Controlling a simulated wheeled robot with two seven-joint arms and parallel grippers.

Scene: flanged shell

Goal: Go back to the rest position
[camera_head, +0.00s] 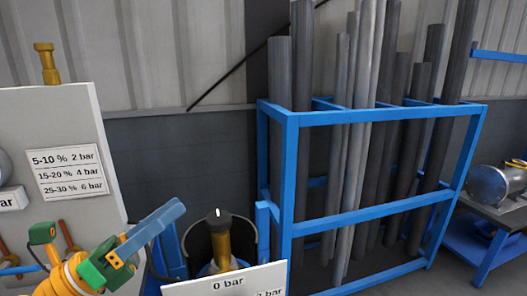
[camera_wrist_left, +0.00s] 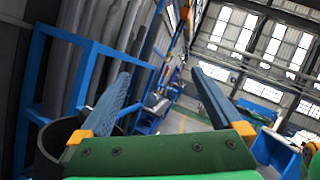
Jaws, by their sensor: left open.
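My left gripper (camera_head: 150,232) is low at the left of the head view, green with a blue finger slanting up to the right. In the left wrist view my left gripper (camera_wrist_left: 160,85) has its two blue fingers wide apart, with nothing between them. My right gripper cannot be made out in either view. A dark round vessel (camera_head: 193,240) with a brass fitting (camera_head: 222,246) inside stands just right of the left gripper. Its lower part is hidden behind a "0 bar" sign (camera_head: 228,282).
A blue rack (camera_head: 380,113) of upright grey pipes (camera_head: 340,110) stands right of the vessel. A light panel (camera_head: 60,120) with a pressure chart (camera_head: 67,173) is at the left. A metal cylinder (camera_head: 494,185) lies on a bench at the far right. The wrist view looks into an open hall.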

